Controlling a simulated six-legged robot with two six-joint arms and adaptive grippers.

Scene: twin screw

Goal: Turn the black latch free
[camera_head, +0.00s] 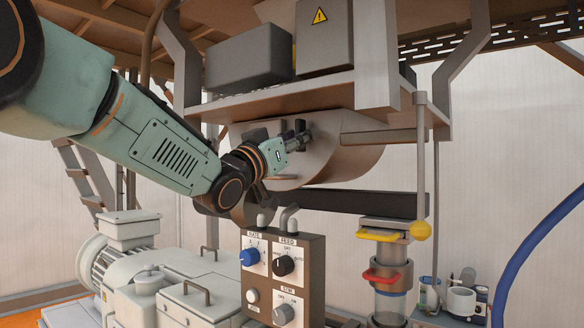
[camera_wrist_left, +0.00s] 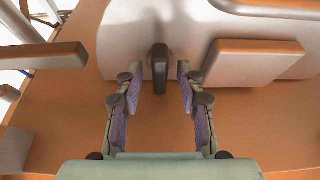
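The black latch (camera_wrist_left: 160,72) shows in the left wrist view as a short dark upright bar on the pale rounded housing. My left gripper (camera_wrist_left: 157,82) is open there, with one finger on each side of the latch and a visible gap to both. In the head view my left gripper (camera_head: 302,138) reaches in from the left to the front of the pale drum (camera_head: 345,160) under the shelf. My right gripper is in neither view.
A control box (camera_head: 284,262) with knobs stands below my left arm. A grey horizontal bar (camera_head: 378,136) and a post with a yellow knob (camera_head: 421,231) are right of the gripper. A raised block (camera_wrist_left: 252,64) lies right of the latch. The shelf (camera_head: 290,102) is close above.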

